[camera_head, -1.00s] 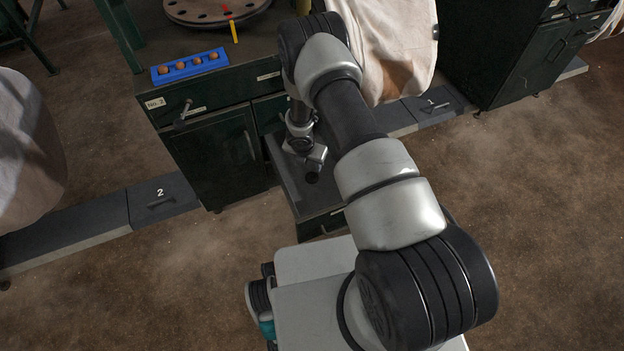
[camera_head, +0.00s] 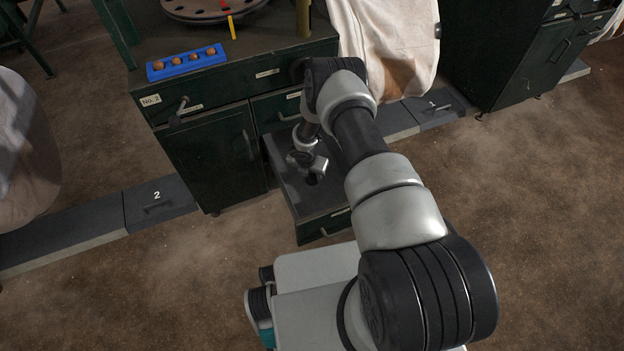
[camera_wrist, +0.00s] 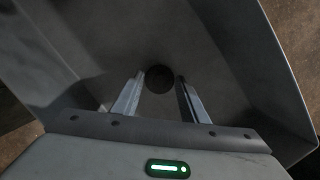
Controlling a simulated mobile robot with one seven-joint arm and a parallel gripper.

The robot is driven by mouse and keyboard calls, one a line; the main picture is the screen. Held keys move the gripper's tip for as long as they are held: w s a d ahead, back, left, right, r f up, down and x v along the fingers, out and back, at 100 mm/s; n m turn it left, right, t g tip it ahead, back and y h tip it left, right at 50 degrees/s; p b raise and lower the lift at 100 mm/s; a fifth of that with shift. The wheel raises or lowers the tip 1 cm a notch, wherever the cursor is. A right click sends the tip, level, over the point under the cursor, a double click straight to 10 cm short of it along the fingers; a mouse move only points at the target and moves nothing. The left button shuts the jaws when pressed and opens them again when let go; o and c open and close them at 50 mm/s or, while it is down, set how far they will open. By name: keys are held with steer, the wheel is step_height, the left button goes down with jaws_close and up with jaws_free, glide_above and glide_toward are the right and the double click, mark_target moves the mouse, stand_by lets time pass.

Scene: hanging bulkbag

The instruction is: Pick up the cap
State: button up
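The cap (camera_wrist: 159,79) is a dark round disc lying on the floor of an open grey drawer (camera_wrist: 282,62) in the wrist view. My gripper (camera_wrist: 160,75) is open, its two metal fingers on either side of the cap in the picture. No contact shows, and I cannot tell the height left between the fingertips and the cap. In the head view my gripper (camera_head: 316,168) points down into the drawer (camera_head: 318,226), which is pulled out from the cabinet. A small dark spot below it there may be the cap.
The drawer walls stand around my gripper. The green cabinet (camera_head: 212,160) has a blue tray (camera_head: 187,63) of several brown balls and a round perforated disc (camera_head: 215,8) on top. A white bulk bag (camera_head: 395,45) hangs behind my arm.

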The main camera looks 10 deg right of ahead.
jaws_close()
